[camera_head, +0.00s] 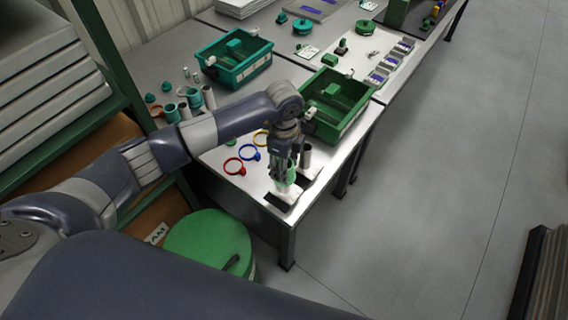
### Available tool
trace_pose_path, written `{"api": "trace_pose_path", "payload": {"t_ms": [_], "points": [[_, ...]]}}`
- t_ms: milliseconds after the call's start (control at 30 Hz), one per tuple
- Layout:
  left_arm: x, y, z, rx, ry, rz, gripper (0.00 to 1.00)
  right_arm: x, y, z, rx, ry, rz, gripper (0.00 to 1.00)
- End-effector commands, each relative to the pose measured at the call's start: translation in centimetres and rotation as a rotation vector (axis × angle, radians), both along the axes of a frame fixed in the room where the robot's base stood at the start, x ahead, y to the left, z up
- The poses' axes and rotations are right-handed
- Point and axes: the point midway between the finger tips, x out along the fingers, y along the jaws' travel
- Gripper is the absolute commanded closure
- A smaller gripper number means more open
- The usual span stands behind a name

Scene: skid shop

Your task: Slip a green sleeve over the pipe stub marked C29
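My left gripper (283,176) points down at the front corner of the near table. A light green sleeve (291,174) shows right at its fingers, above a pale base (287,193) on a dark plate. The fingers partly hide the sleeve; I cannot tell whether they grip it or whether it is around a stub. A grey-brown pipe stub (306,156) stands upright just behind, to the right. No C29 marking is readable. My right gripper is not in view.
A dark green bin (346,128) stands close behind the gripper, a teal bin (262,66) farther left. A green drum (208,240) stands below the table.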

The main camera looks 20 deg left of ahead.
Motion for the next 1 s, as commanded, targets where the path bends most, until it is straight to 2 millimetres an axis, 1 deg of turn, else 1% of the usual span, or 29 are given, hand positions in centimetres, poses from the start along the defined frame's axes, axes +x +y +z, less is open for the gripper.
{"api": "trace_pose_path", "payload": {"t_ms": [200, 667, 1000], "points": [[0.0, 0.0, -0.8, 0.000, 0.000, 0.000, 0.68, 0.0, 0.0, -0.5, 0.000, 0.000, 0.000, 0.60], [0.0, 0.0, -0.9, 0.000, 0.000, 0.000, 0.68, 0.0, 0.1, -0.6, 0.001, 0.000, -0.001, 0.60], [0.0, 0.0, -1.8, 0.000, 0.001, 0.000, 0.68, 0.0, 0.2, -1.2, 0.002, -0.001, -0.001, 0.60]]}}
